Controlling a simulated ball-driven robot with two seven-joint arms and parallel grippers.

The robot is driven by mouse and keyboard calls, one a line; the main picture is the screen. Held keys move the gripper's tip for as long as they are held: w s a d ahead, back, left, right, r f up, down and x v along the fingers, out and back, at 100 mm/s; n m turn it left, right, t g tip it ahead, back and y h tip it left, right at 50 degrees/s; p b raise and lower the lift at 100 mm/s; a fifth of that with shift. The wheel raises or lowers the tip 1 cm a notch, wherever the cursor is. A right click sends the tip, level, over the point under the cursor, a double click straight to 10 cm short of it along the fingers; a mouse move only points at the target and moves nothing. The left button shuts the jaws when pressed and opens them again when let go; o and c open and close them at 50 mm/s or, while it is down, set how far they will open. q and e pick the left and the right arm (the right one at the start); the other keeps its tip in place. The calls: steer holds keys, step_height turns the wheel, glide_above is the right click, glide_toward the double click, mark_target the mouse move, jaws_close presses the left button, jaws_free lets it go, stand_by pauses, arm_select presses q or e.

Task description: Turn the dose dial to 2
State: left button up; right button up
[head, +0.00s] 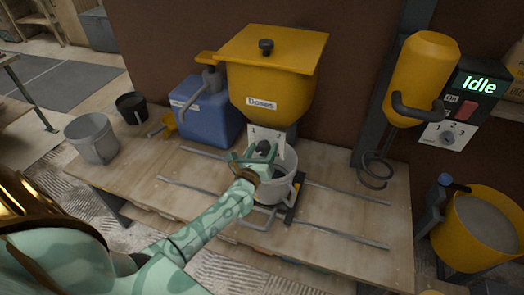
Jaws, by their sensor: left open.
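The yellow hopper labelled "Doses" (272,82) stands at the back of the wooden bench. Below it is a small pale plate (256,133) with a "1" readable; its other marks are hidden or too small to read. The dark dose dial (263,147) is at the plate's lower part, partly hidden by my left gripper. My left gripper (258,157) is open, with its green fingers at the dial. I cannot tell whether they touch it or which number it points to. My right gripper is not in view.
A grey bucket (275,190) stands below the hopper, close under my left gripper. A blue canister (207,112) and another grey bucket (92,138) are to the left. The yellow mixer (424,75) and its control box reading "Idle" (478,85) are at right. Metal rails (335,235) cross the bench.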

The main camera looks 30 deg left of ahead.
arm_select(q)
steer(key=c, duration=1)
steer(key=shift+m, duration=0.3)
